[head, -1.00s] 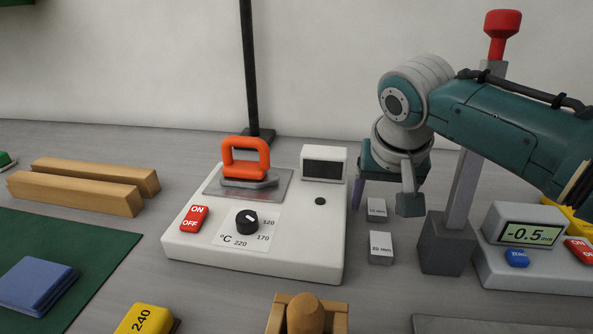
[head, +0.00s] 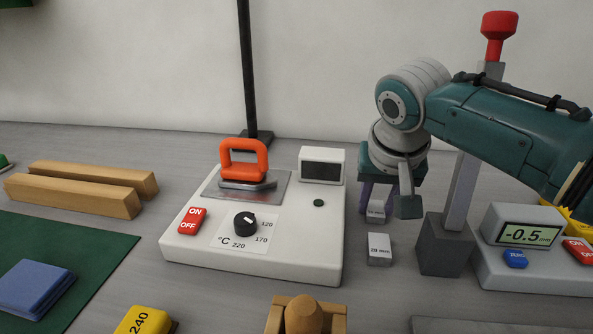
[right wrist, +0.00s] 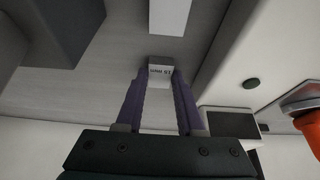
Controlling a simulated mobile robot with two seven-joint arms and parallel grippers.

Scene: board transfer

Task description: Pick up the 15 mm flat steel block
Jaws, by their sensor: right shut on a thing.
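The small grey 15 mm flat steel block (head: 376,211) is right of the white heating unit, partly hidden by my right gripper (head: 377,200). In the right wrist view the block (right wrist: 161,72) shows its "15 mm" label between the tips of the purple fingers (right wrist: 161,88). The right gripper is shut on it from above. I cannot tell whether the block is clear of the table. My left gripper is not in view.
A 20 mm block (head: 379,249) stands just in front. The white heating unit (head: 255,258) with an orange-handled iron (head: 243,165) is to the left. A grey post base (head: 444,245) and a gauge reading -0.5 (head: 530,235) are to the right.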

